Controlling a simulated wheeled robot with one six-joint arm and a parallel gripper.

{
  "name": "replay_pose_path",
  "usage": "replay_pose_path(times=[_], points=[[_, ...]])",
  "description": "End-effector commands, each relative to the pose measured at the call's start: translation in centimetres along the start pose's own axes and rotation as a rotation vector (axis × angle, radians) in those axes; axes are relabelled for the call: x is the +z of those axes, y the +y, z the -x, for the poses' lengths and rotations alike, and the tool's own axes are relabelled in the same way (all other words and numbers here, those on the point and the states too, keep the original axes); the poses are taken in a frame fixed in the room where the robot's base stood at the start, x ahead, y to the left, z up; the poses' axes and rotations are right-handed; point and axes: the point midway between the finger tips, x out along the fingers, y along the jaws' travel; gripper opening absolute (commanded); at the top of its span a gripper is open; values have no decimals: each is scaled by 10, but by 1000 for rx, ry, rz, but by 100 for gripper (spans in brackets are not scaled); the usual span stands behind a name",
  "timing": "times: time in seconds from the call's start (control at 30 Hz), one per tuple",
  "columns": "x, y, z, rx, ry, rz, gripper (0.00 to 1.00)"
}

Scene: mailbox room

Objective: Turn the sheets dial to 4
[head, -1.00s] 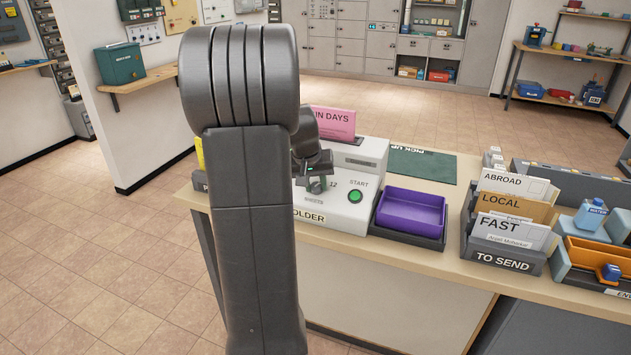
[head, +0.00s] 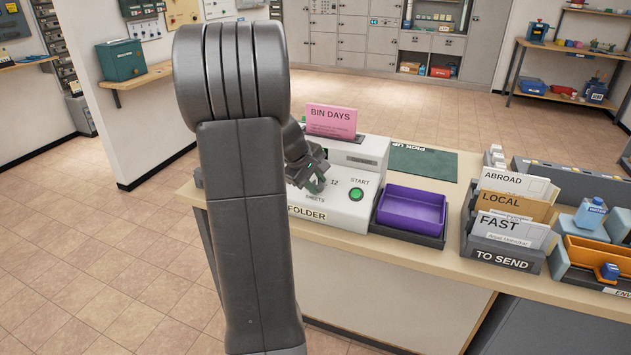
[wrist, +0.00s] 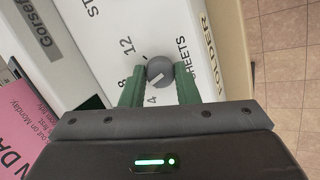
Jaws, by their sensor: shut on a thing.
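The folder machine (head: 345,207) stands on the counter, with a green START button (head: 356,194) on its white front. Its round grey sheets dial (wrist: 159,69) shows in the wrist view between the green fingertips of my gripper (wrist: 160,84). My gripper is shut on the dial. The numbers 12, 8 and 4 are printed around it. The dial's white pointer line slants to the lower left, towards the 4 side; I cannot tell whether it lines up exactly with 4. In the head view my gripper (head: 314,184) mostly hides the dial.
My arm covers the machine's left side in the head view.

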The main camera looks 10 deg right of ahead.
Motion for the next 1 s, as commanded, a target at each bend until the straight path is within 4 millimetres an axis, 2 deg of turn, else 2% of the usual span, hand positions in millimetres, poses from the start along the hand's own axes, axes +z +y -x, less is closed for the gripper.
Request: replay_pose_path(times=[0.6,1.0], points=[[0,-3,0,112,-29,533,5],[0,-3,0,149,-39,708,5]])
